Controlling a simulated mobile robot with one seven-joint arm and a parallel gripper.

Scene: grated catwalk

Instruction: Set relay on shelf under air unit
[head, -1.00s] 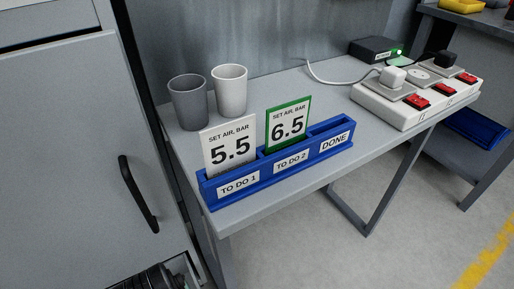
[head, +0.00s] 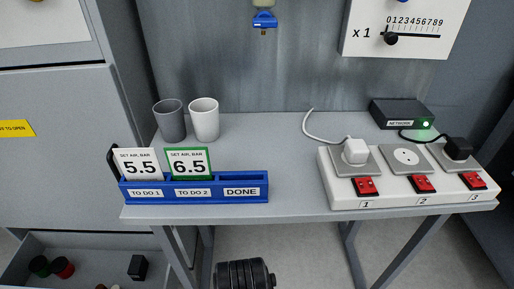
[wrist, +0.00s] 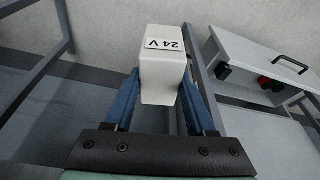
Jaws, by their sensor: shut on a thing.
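A white block marked "24 V" (wrist: 164,66), which I take to be the relay, is clamped between the blue fingers of my gripper (wrist: 160,98) in the wrist view. My gripper and the relay do not show in the head view. A blue-based fitting (head: 264,20) hangs on the back wall at the top centre of the head view, cut off by the frame; it may be the air unit. Below it is a grey table top (head: 285,150). I cannot tell whether this is the named shelf.
A blue card rack (head: 195,198), two cups (head: 204,120), a white switched socket strip (head: 410,196) and a black network box (head: 400,113) stand on the table. An open drawer (head: 85,255) with small parts is at lower left. The table's middle is clear.

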